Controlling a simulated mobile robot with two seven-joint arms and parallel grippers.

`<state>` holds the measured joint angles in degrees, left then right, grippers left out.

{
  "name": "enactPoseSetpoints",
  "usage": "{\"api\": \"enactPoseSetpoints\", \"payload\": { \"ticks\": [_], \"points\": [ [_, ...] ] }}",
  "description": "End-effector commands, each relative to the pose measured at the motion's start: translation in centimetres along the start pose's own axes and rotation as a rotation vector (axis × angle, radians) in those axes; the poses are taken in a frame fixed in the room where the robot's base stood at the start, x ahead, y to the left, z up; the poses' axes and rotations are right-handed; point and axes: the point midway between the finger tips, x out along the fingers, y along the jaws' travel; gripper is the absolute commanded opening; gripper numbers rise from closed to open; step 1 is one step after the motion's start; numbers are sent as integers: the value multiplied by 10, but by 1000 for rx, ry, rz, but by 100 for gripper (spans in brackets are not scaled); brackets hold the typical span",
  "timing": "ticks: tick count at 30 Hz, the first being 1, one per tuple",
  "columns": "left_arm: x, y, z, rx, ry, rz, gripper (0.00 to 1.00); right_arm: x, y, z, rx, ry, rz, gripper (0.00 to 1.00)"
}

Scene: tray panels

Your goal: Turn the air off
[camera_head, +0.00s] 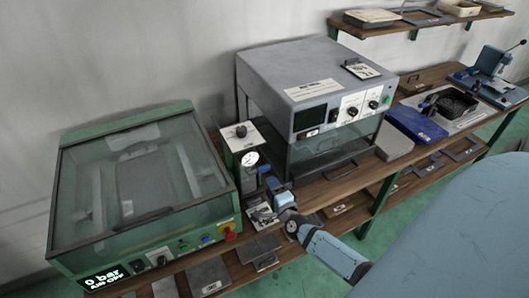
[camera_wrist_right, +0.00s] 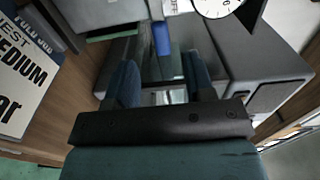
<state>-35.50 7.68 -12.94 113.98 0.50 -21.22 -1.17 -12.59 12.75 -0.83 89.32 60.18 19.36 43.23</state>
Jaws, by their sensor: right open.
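A green machine with a clear lid (camera_head: 150,240) stands at the left of the bench. Its display (camera_head: 103,277) reads "0 bar" and, beneath, what looks like "AIR OFF". Beside it, a white-topped stand (camera_head: 251,138) carries a dark knob (camera_head: 240,131) and a round gauge (camera_head: 250,158). The gauge (camera_wrist_right: 222,5) is cut off at the top of the right wrist view. A blue part, perhaps a valve lever (camera_wrist_right: 162,38), shows beyond my fingers. My right gripper (camera_head: 268,200) is low in front of the stand. Its fingers (camera_wrist_right: 162,85) are apart, with nothing visibly held.
A grey oven-like box (camera_head: 310,70) with knobs stands right of the gauge. A printed card (camera_wrist_right: 22,75) is left in the wrist view. A blue case (camera_head: 416,123) and a black tray (camera_head: 455,102) are farther right.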

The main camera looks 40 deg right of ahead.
Motion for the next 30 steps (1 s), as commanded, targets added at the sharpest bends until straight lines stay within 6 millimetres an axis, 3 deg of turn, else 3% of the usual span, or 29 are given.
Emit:
{"api": "enactPoseSetpoints", "payload": {
  "ticks": [3, 10, 30],
  "points": [
    [3, 1, 4, -1, -2, 3, 43, -26, 2, 0, -1, 1, 1, 49],
    [5, 3, 6, 0, -1, 7, 43, -54, 0, 0, -1, 1, -1, 49],
    [5, 1, 5, 2, 3, 4, 43, -59, 0, 0, -3, -1, -1, 49]
  ]
}}
